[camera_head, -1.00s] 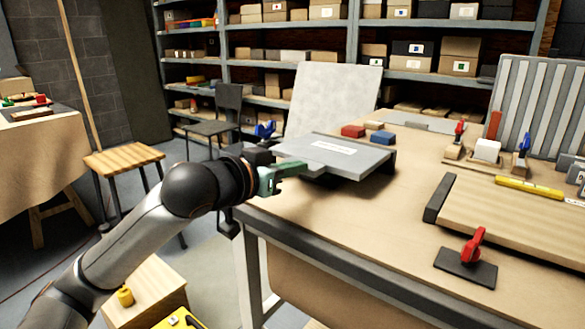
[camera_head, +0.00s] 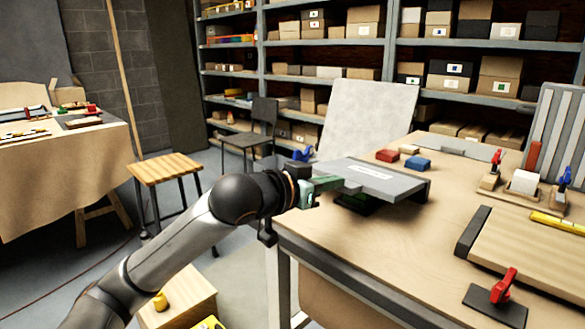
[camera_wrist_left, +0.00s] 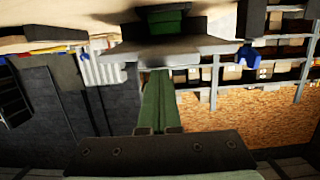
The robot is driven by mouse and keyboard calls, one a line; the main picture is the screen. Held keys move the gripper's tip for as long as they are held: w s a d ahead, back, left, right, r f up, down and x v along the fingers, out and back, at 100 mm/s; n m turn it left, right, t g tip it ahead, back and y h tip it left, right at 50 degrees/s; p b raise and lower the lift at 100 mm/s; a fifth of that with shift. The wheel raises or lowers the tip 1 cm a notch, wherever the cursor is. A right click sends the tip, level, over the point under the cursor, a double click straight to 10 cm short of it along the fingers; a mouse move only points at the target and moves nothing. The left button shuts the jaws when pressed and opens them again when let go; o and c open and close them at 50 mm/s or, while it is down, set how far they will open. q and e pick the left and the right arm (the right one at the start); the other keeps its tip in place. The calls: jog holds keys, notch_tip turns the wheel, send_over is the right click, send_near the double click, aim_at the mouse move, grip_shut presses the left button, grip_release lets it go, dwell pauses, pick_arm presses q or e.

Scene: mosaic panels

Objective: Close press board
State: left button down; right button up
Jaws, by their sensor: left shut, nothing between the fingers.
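The press board (camera_head: 385,181) is a grey flat plate with a white label, near the left end of the workbench. A dark green part (camera_head: 356,203) shows under its front edge, with a dark gap. My left gripper (camera_head: 338,182) is shut and empty, with its green fingers at the plate's front left edge. In the left wrist view the shut fingers (camera_wrist_left: 158,98) point at the edge of the pale plate (camera_wrist_left: 190,52), and a green block (camera_wrist_left: 165,20) shows beyond it. I cannot tell whether the fingertips touch the plate. My right gripper is not in view.
Red (camera_head: 388,155) and blue (camera_head: 417,163) blocks lie behind the plate. A wooden board (camera_head: 530,250) and a red-handled clamp (camera_head: 503,287) lie to the right. A pale panel (camera_head: 365,120) stands behind. The bench top (camera_head: 400,240) in front is clear.

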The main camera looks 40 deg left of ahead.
pick_arm(q)
jog(key=d+r+b+v, duration=0.1)
jog(key=r+v, duration=0.1)
jog(key=v, duration=0.8)
jog(key=shift+w+a+f+t+p, duration=0.1)
jog(key=shift+w+f+t+p, duration=0.65)
jog(key=shift+w+p, duration=1.45)
jog(key=shift+w+a+f+t+p, duration=0.15)
jog(key=shift+w+f+t+p, duration=0.9)
jog(key=shift+p, duration=2)
jog(key=shift+w+a+f+t+p, duration=0.1)
jog(key=shift+w+f+t+p, duration=0.35)
jog(key=shift+w+p, duration=1.9)
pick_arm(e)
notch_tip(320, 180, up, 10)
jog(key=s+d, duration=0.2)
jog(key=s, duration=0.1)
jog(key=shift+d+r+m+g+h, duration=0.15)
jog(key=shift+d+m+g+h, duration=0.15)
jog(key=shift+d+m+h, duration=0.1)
pick_arm(q)
jog(key=shift+s, duration=0.35)
